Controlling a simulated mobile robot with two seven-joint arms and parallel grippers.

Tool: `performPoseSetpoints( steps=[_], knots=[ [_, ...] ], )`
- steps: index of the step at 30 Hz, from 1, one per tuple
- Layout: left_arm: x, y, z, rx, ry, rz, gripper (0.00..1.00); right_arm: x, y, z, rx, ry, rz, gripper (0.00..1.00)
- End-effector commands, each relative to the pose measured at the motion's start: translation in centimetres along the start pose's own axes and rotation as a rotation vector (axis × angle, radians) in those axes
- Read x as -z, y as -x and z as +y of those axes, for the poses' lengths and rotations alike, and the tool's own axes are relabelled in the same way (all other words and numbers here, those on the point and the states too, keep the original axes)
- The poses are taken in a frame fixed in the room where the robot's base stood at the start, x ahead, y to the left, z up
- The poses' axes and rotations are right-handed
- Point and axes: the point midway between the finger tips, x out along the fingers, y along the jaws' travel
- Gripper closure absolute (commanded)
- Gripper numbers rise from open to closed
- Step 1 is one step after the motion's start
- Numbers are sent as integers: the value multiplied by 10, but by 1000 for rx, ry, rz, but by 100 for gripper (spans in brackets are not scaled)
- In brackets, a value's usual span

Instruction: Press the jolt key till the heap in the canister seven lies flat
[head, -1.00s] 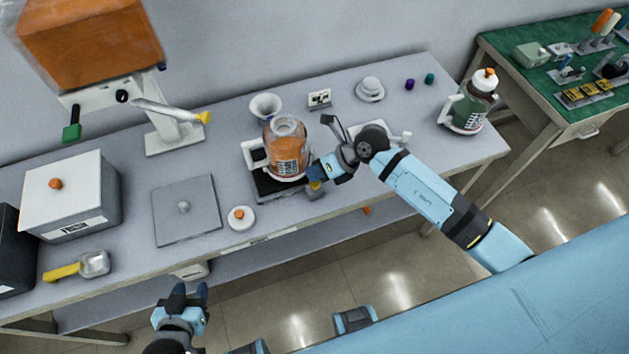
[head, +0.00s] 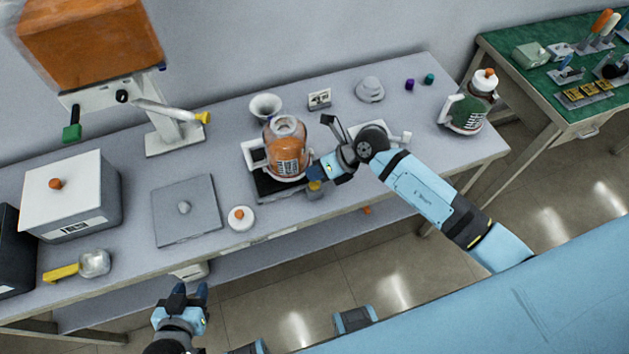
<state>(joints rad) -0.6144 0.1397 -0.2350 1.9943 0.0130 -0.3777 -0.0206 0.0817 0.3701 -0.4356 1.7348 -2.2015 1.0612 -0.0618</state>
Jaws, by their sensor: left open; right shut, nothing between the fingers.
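A clear canister with a white handle and orange contents (head: 286,158) stands upright on a dark, low plate unit (head: 268,188) near the table's front edge. Its mouth is open. Its label is too small to read, and I cannot tell whether the heap inside is flat. A small grey block with a yellowish top, apparently the jolt key (head: 315,190), sits at the unit's right end. My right gripper (head: 317,177) is shut and empty, its tips at or just over this key; contact is not clear. My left gripper (head: 188,292) is open and empty in front of the table.
A white lid with an orange knob (head: 241,218) lies left of the unit. A white funnel (head: 266,106) stands behind. A green-filled canister (head: 470,108) stands at the right end. A grey flat plate (head: 187,225) and scoop (head: 85,265) lie left.

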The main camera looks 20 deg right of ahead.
Motion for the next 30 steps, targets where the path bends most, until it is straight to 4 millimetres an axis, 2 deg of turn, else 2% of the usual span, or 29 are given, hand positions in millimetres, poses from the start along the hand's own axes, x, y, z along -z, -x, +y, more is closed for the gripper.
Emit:
performPoseSetpoints(
  steps=[30],
  knots=[
    [-3,-2,0,0,0,-1,57,4,-6,-4,0,0,0,100]
  ],
)
